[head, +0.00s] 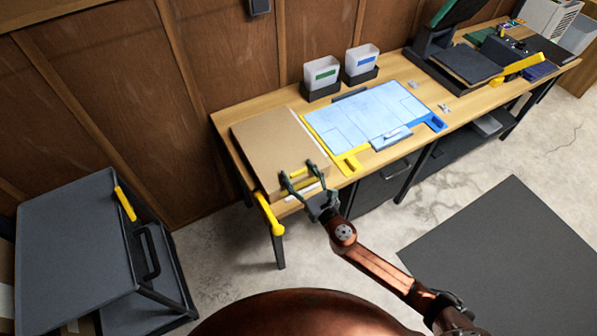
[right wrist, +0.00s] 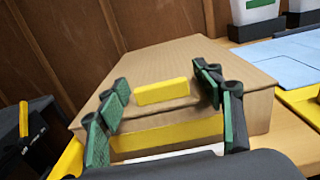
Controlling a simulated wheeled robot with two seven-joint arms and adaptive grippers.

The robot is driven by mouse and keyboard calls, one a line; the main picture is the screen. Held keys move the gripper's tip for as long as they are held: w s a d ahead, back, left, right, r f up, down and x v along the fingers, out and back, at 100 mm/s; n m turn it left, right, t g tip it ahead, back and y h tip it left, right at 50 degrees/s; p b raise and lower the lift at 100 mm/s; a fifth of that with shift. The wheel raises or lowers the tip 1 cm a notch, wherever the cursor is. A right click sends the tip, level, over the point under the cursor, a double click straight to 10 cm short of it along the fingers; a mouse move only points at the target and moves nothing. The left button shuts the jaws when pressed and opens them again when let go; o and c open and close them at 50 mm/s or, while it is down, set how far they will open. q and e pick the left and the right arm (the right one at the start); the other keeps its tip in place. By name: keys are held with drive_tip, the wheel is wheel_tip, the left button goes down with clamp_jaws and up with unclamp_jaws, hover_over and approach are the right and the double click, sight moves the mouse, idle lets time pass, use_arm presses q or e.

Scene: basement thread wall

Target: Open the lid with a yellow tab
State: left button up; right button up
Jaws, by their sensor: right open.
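A brown cardboard box (head: 262,140) with a closed, flat lid lies at the left end of the wooden table. A yellow tab (right wrist: 162,91) sits on the lid near its front edge, and a yellow band (right wrist: 165,134) runs along the box front below it. My right gripper (head: 305,173) is open at the front edge of the box. In the right wrist view its green-padded fingers (right wrist: 160,96) stand on either side of the tab, with gaps between. Whether they touch the lid I cannot tell. My left gripper is not in view.
A light blue sheet (head: 365,113) with yellow and blue corner pieces lies right of the box. Two white bins (head: 321,75) stand behind it. A yellow piece (head: 270,214) covers the table's front left corner. A grey cart (head: 75,245) stands at left.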

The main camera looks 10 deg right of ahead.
drive_tip(key=shift+c, duration=0.4)
clamp_jaws()
idle(0.4)
